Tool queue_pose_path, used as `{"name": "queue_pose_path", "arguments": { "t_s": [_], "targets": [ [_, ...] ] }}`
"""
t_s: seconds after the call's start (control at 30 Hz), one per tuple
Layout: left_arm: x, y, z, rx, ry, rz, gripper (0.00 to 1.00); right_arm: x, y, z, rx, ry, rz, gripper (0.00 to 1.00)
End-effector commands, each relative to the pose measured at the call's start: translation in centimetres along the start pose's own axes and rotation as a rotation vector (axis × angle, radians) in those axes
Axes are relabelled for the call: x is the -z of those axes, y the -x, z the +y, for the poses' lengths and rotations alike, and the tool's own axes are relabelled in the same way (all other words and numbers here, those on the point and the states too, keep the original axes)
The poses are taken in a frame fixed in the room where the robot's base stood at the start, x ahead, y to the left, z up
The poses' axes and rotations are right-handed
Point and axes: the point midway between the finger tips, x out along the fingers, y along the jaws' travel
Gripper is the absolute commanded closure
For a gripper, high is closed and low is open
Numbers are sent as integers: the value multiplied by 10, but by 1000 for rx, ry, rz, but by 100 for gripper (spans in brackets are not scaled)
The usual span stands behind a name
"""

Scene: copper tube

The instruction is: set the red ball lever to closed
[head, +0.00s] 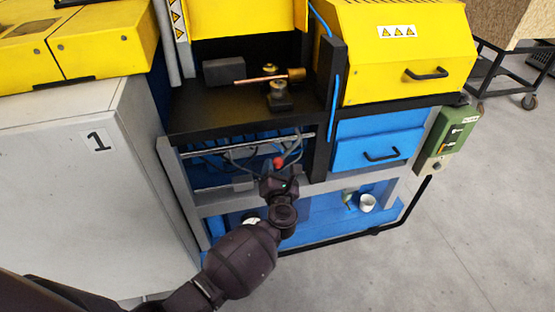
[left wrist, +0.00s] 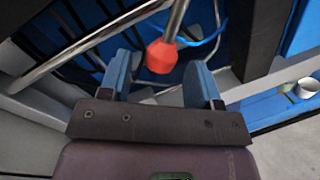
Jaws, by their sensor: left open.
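The red ball (head: 278,162) of the lever shows in the head view in the machine's front opening, just beyond my left gripper (head: 280,178). In the left wrist view the red ball (left wrist: 162,57) sits on the end of a grey metal rod (left wrist: 177,20). My left gripper (left wrist: 160,88) is open, with its two blue fingers on either side of the space below the ball. The ball lies between the finger lines in the picture; whether it touches a finger I cannot tell. The lever's base is hidden. My right gripper is in neither view.
A copper tube (head: 262,79) lies on the dark machine bed above the opening. Cables and a grey bar (head: 240,147) run close to the lever. A blue drawer (head: 378,140) and a green control box (head: 447,138) are at the right. Clear floor (head: 470,230) lies right.

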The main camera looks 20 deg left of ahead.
Motion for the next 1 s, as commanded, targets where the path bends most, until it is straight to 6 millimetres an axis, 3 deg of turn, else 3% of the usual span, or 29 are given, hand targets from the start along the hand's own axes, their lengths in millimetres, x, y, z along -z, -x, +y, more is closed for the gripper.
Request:
{"name": "queue_pose_path", "arguments": {
  "t_s": [0.1,0.3,0.7,0.77,1.0],
  "targets": [
    [1,-20,-1,0,-3,-1,43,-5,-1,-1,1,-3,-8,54],
    [1,-40,-1,1,-2,0,43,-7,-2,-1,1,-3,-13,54],
    [0,-46,0,1,0,0,43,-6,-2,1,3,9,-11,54],
    [0,-46,0,1,0,0,49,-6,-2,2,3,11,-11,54],
    [0,-46,0,0,0,0,86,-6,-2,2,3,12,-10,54]
  ]
}}
